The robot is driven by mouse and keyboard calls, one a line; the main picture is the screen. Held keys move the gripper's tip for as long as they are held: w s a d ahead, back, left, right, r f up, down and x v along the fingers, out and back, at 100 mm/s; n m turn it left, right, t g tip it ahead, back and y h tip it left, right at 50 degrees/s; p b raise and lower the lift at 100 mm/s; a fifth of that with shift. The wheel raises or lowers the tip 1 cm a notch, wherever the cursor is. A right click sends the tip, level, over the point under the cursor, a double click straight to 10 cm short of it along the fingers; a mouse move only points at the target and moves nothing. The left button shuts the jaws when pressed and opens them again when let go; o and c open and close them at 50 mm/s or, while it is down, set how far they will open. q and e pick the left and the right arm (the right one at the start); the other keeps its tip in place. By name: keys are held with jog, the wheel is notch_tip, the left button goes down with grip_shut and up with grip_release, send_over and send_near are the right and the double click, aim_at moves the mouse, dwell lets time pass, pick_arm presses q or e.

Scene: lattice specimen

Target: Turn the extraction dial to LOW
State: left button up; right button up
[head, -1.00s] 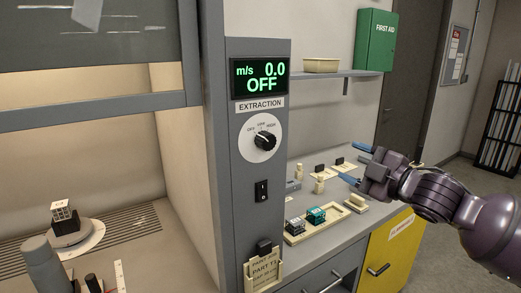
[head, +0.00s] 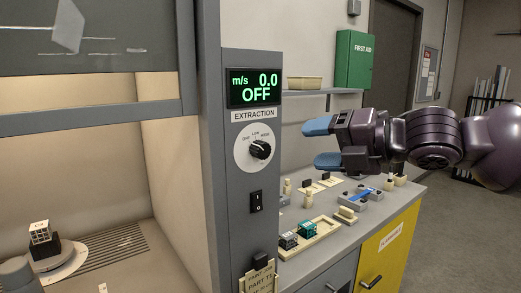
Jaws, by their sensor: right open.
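The extraction dial (head: 260,149) is a black knob on a white round plate, on the grey panel of the fume hood. Marks for OFF, LOW and HIGH run along the top of the plate. The display (head: 254,88) above it reads 0.0 m/s and OFF. My right gripper (head: 320,143) comes in from the right, with its blue-tipped fingers apart and pointing left at the panel. It is empty, to the right of the dial and apart from it. My left gripper is not in view.
A black rocker switch (head: 256,201) sits below the dial. The bench at right holds a cream tray (head: 312,240) with small dark and teal blocks, and several small parts. A shelf with a cream bin (head: 305,83) and a green first aid box (head: 355,60) are behind.

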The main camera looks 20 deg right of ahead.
aim_at(268, 148)
jog(key=shift+n, duration=0.7)
jog(key=b+x, duration=0.1)
jog(key=x, duration=0.8)
jog(key=shift+f, duration=0.1)
jog(key=shift+x, duration=0.75)
jog(key=shift+w+a, duration=0.1)
jog(key=c, duration=0.7)
jog(key=shift+c, duration=1.1)
